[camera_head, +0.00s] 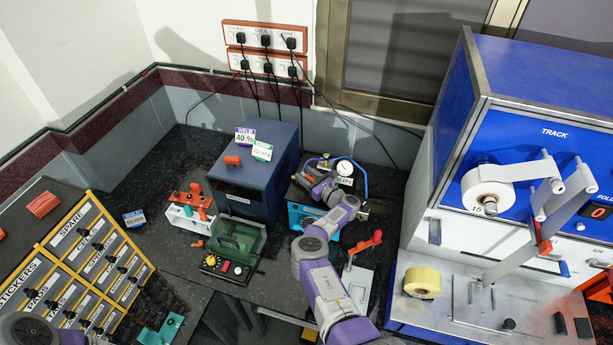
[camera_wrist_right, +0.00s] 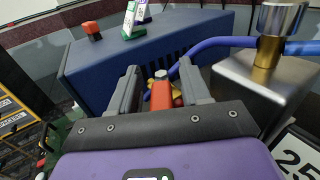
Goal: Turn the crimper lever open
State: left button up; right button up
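The crimper appears to be the small blue machine (camera_head: 298,216) with a round white gauge (camera_head: 344,168) and a blue hose, at the back centre of the bench. My right gripper (camera_head: 312,181) is over its top left side and hides part of it. In the right wrist view, the fingers (camera_wrist_right: 158,88) are apart, one on each side of a red lever handle (camera_wrist_right: 162,94) with yellow parts behind it. Small gaps seem to show between handle and fingers. My left gripper is out of view; only part of my left arm shows at the bottom left.
A dark blue box (camera_head: 255,175) stands close to the left of the crimper. A silver block (camera_wrist_right: 262,85) and blue hose (camera_wrist_right: 215,43) lie close right of my fingers. A red-handled stand (camera_head: 358,275) is in front. A large blue TRACK machine (camera_head: 545,110) fills the right.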

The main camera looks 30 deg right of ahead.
aim_at(307, 175)
notch_tip(307, 175, up, 10)
jog(key=shift+r, duration=0.1)
dwell(0.4)
